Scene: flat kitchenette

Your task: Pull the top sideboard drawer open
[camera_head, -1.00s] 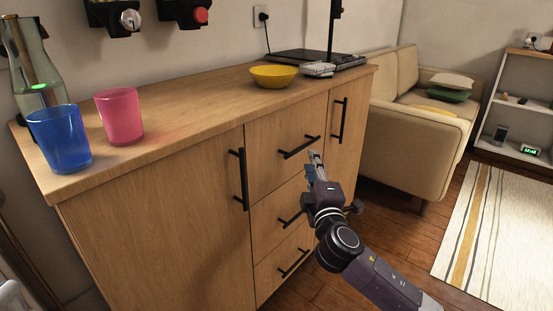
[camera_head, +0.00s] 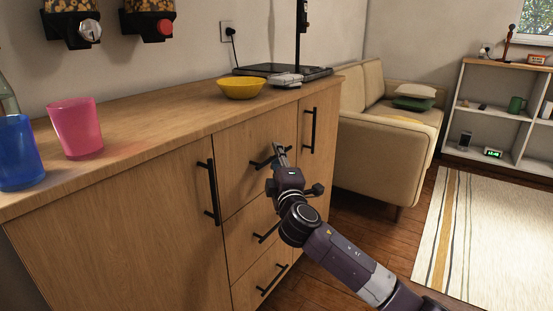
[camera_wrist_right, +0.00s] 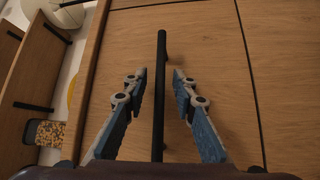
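The top drawer (camera_head: 246,184) of the wooden sideboard (camera_head: 130,235) is shut, its front flush with the panels around it. Its black bar handle (camera_head: 257,164) is partly hidden behind my right gripper (camera_head: 279,152). In the right wrist view, the handle (camera_wrist_right: 160,115) runs between the two fingers of the right gripper (camera_wrist_right: 159,76). The fingers are open, with a gap to the bar on both sides. My left gripper is not in view.
A yellow bowl (camera_head: 241,88), a pink cup (camera_head: 76,128) and a blue cup (camera_head: 17,155) stand on the sideboard top. A beige sofa (camera_head: 385,155) is beyond its right end. Wooden floor and a striped rug (camera_head: 495,235) lie to the right.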

